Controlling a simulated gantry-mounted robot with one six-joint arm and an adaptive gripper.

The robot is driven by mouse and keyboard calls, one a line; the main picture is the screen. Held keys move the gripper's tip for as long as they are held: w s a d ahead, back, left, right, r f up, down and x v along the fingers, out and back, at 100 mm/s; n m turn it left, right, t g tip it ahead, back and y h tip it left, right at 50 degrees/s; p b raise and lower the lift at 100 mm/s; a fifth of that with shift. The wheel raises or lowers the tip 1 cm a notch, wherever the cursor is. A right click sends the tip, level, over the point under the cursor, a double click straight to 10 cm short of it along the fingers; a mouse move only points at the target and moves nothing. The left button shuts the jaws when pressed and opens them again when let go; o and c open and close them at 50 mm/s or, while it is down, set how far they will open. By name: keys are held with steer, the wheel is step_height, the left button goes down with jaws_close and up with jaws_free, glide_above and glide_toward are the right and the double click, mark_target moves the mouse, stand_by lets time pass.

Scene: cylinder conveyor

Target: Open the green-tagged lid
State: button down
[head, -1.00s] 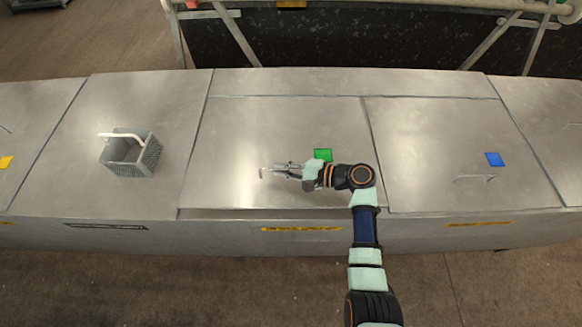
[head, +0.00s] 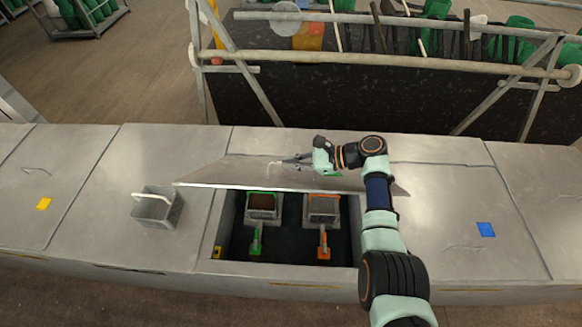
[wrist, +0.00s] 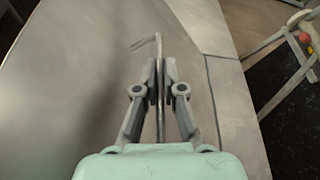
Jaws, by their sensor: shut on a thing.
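The green-tagged lid (head: 240,172) is tilted up, hinged along its far side, with its near edge raised above the counter. Its green tag (head: 330,173) shows partly behind my arm. My gripper (head: 290,160) is at the lid's handle (head: 273,163). In the wrist view, my gripper (wrist: 160,85) is shut on the thin metal handle (wrist: 152,42), which stands between the two fingers. Under the lid is a dark open compartment (head: 285,240).
Inside the opening are a green-marked container (head: 262,207) and an orange-marked container (head: 322,209). A grey basket (head: 157,208) stands on the counter to the left. A blue-tagged lid (head: 470,215) lies flat at right. A railing (head: 400,60) runs behind.

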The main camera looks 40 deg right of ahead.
steer(key=shift+w+d+r, duration=0.25)
steer(key=c, duration=1.3)
jaws_free()
steer(key=shift+s, duration=0.1)
steer(key=v, duration=1.2)
